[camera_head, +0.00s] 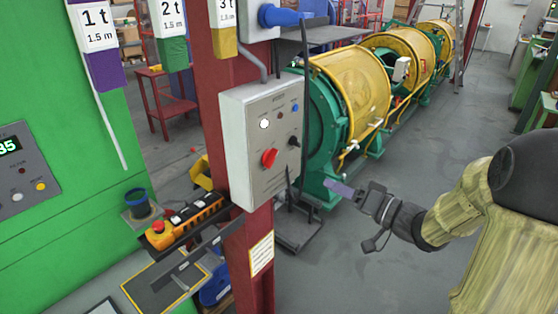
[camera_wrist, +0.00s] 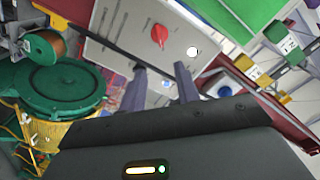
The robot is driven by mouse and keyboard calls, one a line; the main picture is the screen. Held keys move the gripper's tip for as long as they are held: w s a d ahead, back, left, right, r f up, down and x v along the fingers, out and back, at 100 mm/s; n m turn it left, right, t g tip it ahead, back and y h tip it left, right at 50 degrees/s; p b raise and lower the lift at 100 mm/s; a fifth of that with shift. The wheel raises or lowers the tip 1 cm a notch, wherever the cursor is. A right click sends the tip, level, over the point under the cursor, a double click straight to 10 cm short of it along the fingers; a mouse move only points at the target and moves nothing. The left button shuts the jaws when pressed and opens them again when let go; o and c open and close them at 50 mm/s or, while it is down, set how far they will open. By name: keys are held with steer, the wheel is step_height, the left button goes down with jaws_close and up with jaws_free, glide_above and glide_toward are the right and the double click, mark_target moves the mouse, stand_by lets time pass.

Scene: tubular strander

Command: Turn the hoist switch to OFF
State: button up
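A grey control box (camera_head: 262,140) is fixed to a dark red column. Its face has a red rotary switch (camera_head: 269,158), a black knob (camera_head: 294,141), a white light (camera_head: 264,124) and a blue button (camera_head: 295,107). The lettering is too small to read, so I cannot tell which is the hoist switch. My gripper (camera_head: 338,187) is right of the box and apart from it, fingers towards it. In the wrist view, my gripper (camera_wrist: 160,67) has its fingers apart with nothing between them; the red switch (camera_wrist: 159,35) shows beyond the tips.
An orange pendant (camera_head: 185,220) with a red button lies on a shelf left of the column. A blue-handled switch box (camera_head: 250,18) sits above the control box. The green and yellow strander (camera_head: 350,95) stands behind. Grey floor (camera_head: 420,130) is free right of it.

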mark_target(274, 160)
steer(key=shift+w+a, duration=0.1)
steer(key=p+x, duration=0.4)
steer(key=x, duration=1.3)
steer(key=shift+w+a+p, duration=0.1)
steer(key=shift+a+p, duration=0.05)
steer(key=shift+p, duration=0.15)
jaws_close()
